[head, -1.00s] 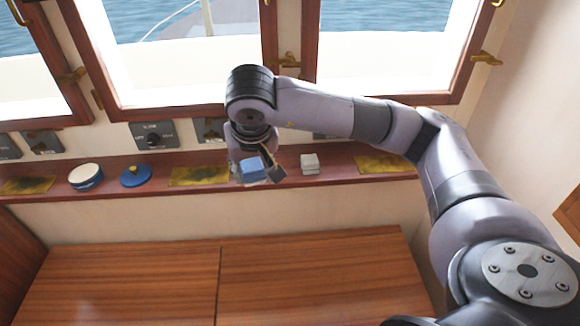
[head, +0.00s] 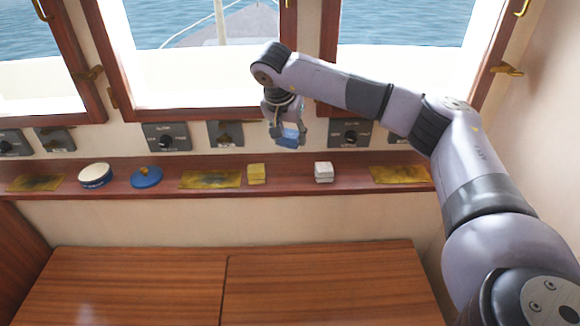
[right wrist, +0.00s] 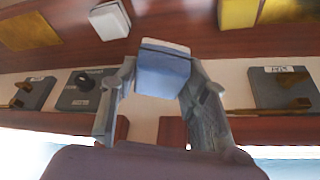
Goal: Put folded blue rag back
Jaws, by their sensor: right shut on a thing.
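The folded blue rag (head: 289,139) is held in my right gripper (head: 287,133), raised above the shelf in front of the wall panels. In the right wrist view the rag (right wrist: 163,70) sits between the two fingers of the gripper (right wrist: 165,90), with a pale top edge and blue face. A folded yellow rag (head: 256,173) and a folded white rag (head: 323,171) lie on the wooden shelf (head: 290,185) below, apart from the gripper. My left gripper is in neither view.
A round white-topped tin (head: 95,175) and a blue lid (head: 146,177) stand at the left. Switch panels (head: 166,137) and windows are behind. Shelf between yellow and white rags is bare.

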